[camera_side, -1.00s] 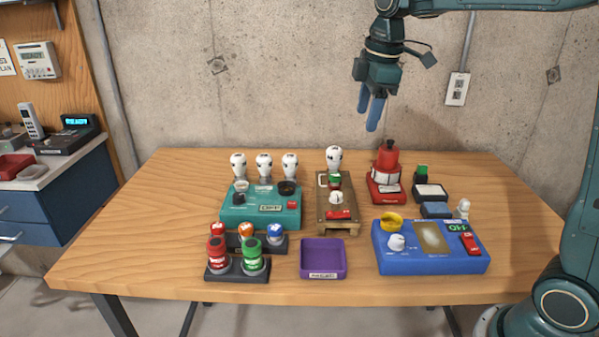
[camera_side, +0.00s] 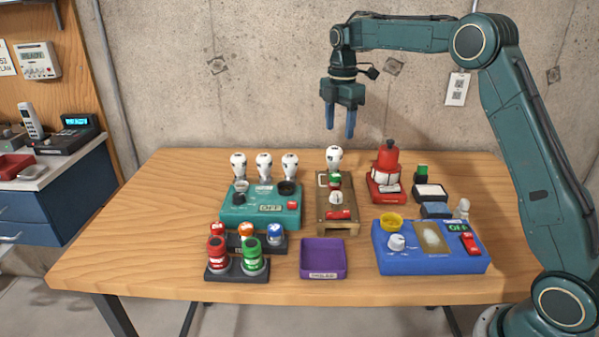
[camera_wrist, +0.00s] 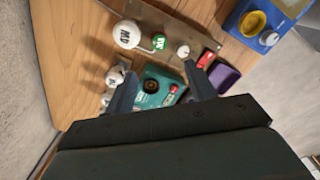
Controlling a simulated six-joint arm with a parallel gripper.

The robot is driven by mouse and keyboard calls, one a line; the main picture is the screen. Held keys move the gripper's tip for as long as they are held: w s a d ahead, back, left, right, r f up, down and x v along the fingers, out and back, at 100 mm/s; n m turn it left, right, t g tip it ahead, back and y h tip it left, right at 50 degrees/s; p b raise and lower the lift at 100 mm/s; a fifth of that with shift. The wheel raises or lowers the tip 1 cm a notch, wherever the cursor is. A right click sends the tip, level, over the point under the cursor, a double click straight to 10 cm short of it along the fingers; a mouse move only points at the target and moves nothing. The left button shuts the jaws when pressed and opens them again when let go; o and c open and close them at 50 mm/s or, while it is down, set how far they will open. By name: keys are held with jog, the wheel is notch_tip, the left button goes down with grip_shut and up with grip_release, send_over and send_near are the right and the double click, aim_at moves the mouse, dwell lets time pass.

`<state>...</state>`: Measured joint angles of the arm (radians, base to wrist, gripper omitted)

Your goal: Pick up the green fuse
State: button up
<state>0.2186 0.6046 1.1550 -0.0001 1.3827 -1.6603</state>
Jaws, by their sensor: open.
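A small green-topped fuse (camera_side: 334,180) sits in the wooden board (camera_side: 337,228), just in front of a white bulb (camera_side: 334,157). From above in the wrist view, it is a green disc (camera_wrist: 159,41) with pale lettering. A larger green cylinder (camera_side: 252,257) stands beside a red one in the front left rack. My gripper (camera_side: 340,136) hangs open and empty, fingers down, in the air above the back of the table. In the wrist view, the green fuse lies ahead of my spread fingertips (camera_wrist: 155,88). Nothing is between the fingers.
A teal box (camera_side: 262,209) with bulbs behind it stands left of the board. A rack with red, orange and blue caps (camera_side: 246,232) is in front. A purple tray (camera_side: 323,272), a blue box (camera_side: 430,265) and a red lamp (camera_side: 386,185) stand around it. The table's left side is clear.

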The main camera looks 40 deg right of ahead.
send_over(335, 175)
jog(key=shift+d+f, duration=0.15)
jog(key=shift+f, duration=4.15)
jog(key=shift+f, duration=2.6)
jog(key=c, duration=1)
jog(key=shift+c, duration=0.2)
jog(key=shift+r, duration=0.2)
